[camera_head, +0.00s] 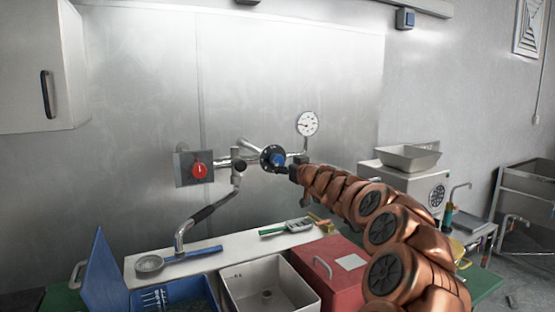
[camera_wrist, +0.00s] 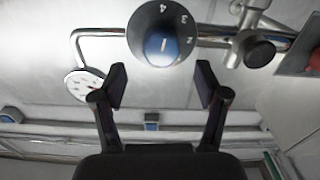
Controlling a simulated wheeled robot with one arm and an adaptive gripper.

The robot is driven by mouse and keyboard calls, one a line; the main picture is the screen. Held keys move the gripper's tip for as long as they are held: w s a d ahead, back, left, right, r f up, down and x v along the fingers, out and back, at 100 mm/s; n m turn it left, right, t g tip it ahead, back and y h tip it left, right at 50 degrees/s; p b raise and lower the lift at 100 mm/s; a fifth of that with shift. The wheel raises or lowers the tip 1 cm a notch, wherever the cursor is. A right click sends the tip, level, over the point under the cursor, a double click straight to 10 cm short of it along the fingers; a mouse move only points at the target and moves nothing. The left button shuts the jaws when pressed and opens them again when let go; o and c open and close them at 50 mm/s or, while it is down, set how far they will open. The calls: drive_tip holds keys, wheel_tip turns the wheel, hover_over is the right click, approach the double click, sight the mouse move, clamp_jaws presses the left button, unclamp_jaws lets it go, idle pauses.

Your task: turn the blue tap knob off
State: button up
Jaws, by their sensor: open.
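The blue tap knob (camera_head: 277,158) sits on a round black dial fixed to the pipe on the metal wall. In the wrist view the blue knob (camera_wrist: 162,46) has a white line on its face, standing roughly upright, and the dial (camera_wrist: 143,14) around it shows white numbers. My gripper (camera_wrist: 162,82) is open and empty, its two fingers spread to either side just below the knob in that view. In the head view my gripper (camera_head: 287,169) is close to the knob at its right. I cannot tell whether it touches the dial.
A red knob (camera_head: 199,170) is on a box at the left of the pipe. A pressure gauge (camera_head: 307,123) is above right. The spout (camera_head: 200,215) hangs over the white shelf. Below are a sink (camera_head: 240,272), a red box (camera_head: 345,262) and a blue bin (camera_head: 105,268).

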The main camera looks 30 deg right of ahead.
sight(279, 161)
drive_tip(key=shift+w+d+p, duration=0.2)
drive_tip(key=shift+w+p, duration=1.6)
drive_tip(key=shift+w, duration=1.35)
drive_tip(key=shift+c, duration=0.3)
drive_tip(key=c, duration=1.1)
